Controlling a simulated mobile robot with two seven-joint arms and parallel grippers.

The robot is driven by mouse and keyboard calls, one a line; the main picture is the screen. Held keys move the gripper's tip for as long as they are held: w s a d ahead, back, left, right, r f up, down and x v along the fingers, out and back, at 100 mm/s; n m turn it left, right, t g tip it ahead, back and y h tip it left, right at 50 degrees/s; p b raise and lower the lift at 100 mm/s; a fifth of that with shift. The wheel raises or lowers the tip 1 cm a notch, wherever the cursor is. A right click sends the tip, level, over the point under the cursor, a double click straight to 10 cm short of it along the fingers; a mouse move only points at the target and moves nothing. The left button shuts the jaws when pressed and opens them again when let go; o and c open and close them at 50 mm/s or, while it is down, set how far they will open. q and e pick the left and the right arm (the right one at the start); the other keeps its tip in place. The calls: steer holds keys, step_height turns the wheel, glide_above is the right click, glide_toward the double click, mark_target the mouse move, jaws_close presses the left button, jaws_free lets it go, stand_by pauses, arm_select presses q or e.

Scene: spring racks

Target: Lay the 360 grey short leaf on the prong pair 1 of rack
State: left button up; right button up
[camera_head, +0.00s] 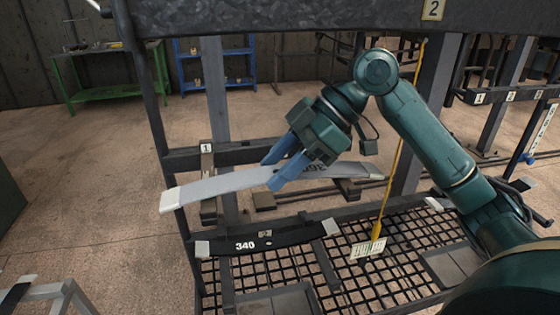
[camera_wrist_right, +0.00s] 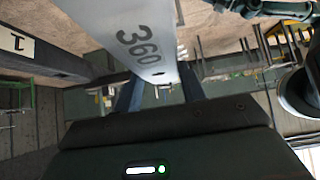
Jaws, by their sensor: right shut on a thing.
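The grey short leaf (camera_head: 225,184), marked 360 with pale end pads, is in my right gripper (camera_head: 275,172). The gripper's blue fingers are shut on it near its middle. The wrist view shows the leaf (camera_wrist_right: 135,30) with its 360 mark between the fingers (camera_wrist_right: 158,88). In the head view the leaf lies across the rack's bar labelled 1 (camera_head: 240,153), its left end lower and reaching past the left post. A left prong (camera_head: 208,210) and a right prong (camera_head: 347,188) show near it. I cannot tell whether the leaf touches them. My left gripper is out of view.
A dark leaf marked 340 (camera_head: 285,239) lies on the lower level by label 2. A mesh shelf (camera_head: 300,275) is below. A yellow cord with a tag (camera_head: 368,248) hangs at the right. Rack posts (camera_head: 155,130) stand close around the leaf.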

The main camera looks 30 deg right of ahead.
stand_by(0.4)
steer(key=o, duration=1.3)
steer(key=shift+o, duration=0.6)
steer(key=shift+f, duration=0.2)
steer(key=shift+s+d+r, duration=0.1)
steer(key=shift+d+r, duration=0.1)
steer(key=shift+r, duration=0.1)
steer(key=v, duration=1.2)
steer(key=shift+d+r+b, duration=0.2)
steer(key=shift+r+b, duration=0.05)
steer(key=shift+b, duration=0.1)
